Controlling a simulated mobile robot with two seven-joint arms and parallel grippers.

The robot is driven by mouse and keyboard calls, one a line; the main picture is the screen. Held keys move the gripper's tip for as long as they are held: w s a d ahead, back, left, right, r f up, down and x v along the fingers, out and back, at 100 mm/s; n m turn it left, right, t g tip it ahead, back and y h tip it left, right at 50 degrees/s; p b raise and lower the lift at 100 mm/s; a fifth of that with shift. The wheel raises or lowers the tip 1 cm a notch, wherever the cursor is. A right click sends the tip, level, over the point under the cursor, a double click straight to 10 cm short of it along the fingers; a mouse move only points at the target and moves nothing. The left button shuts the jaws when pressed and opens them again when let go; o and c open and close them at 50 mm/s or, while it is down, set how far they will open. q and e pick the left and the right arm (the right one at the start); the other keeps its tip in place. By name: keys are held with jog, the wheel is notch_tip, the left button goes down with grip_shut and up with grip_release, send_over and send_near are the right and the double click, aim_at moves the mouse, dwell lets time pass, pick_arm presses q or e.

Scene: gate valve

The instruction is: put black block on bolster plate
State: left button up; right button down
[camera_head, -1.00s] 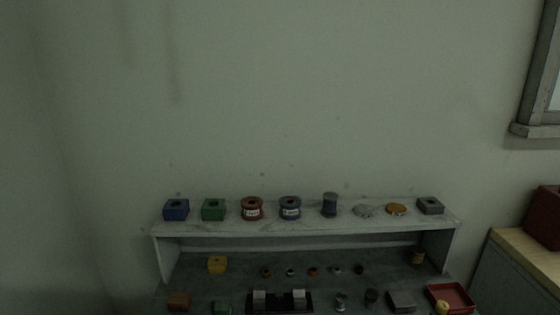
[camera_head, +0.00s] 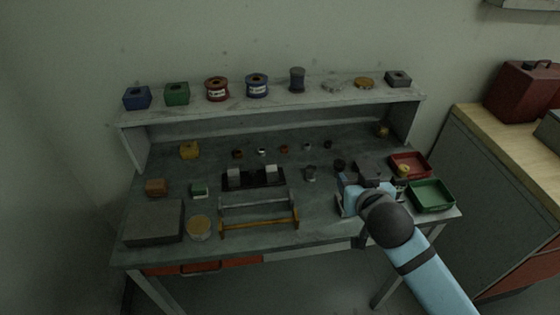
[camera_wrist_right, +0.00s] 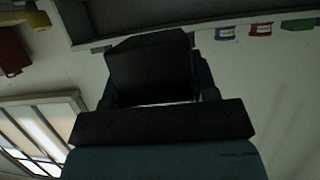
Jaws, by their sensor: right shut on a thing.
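My right gripper (camera_head: 367,182) is over the right part of the workbench, with its arm coming in from the lower right. In the wrist view its jaws are shut on the black block (camera_wrist_right: 150,68), a dark boxy piece. In the head view a dark block (camera_head: 372,168) shows at the far side of the gripper, partly hidden by it. A thick dark grey slab (camera_head: 154,222), which looks like the bolster plate, lies flat at the front left of the bench; its top is bare. My left gripper is out of view.
A black base with two grey blocks (camera_head: 254,180) and a rack with an orange bar (camera_head: 259,221) lie mid-bench. A red tray (camera_head: 422,158) and green tray (camera_head: 432,196) are at the right. A round tin (camera_head: 199,228) stands beside the slab. A raised shelf (camera_head: 270,107) runs behind.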

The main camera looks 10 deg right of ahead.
notch_tip(320, 180, up, 2)
jog(key=r+b, duration=0.1)
jog(key=b, duration=0.3)
send_over(315, 218)
jog(key=shift+n+y, duration=0.3)
notch_tip(315, 218, down, 20)
jog(key=shift+r+b, duration=0.1)
jog(key=shift+b, duration=0.5)
jog(key=shift+f, duration=0.2)
jog(key=shift+c, duration=2)
grip_release()
